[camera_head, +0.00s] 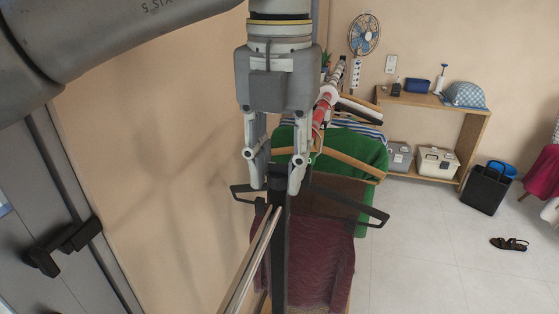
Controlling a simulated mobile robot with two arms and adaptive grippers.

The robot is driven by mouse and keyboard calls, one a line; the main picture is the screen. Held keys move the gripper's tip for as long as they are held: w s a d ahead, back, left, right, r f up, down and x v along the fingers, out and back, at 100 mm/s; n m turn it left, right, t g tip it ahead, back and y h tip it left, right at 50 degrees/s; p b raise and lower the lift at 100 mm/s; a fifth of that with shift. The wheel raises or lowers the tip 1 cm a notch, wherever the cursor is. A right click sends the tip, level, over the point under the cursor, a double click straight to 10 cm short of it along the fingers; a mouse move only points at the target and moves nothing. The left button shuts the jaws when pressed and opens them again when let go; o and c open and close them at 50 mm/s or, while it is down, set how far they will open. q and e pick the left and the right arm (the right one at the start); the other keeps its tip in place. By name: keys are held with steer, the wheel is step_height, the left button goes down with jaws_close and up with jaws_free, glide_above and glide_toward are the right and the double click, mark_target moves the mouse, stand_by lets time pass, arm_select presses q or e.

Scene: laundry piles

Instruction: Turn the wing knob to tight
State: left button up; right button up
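My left gripper (276,184) points down from the top centre, over the top of a black upright post (279,255) of a clothes rail. Its two fingers stand on either side of a small dark piece (277,177) at the post top, which looks like the wing knob. The knob's wings and any tight mark are hidden or too small to read. My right gripper is not in view.
Metal rails (254,258) run from the post towards me. A green garment (350,146) and a maroon garment (325,255) hang just behind. A wooden shelf (455,112), black bin (486,188) and sandals (510,244) are at the right. The tiled floor between is mostly clear.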

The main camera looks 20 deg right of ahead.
mark_target(280, 164)
arm_select(q)
steer(key=shift+o, duration=0.3)
steer(key=shift+r, duration=3.8)
steer(key=shift+r, duration=0.1)
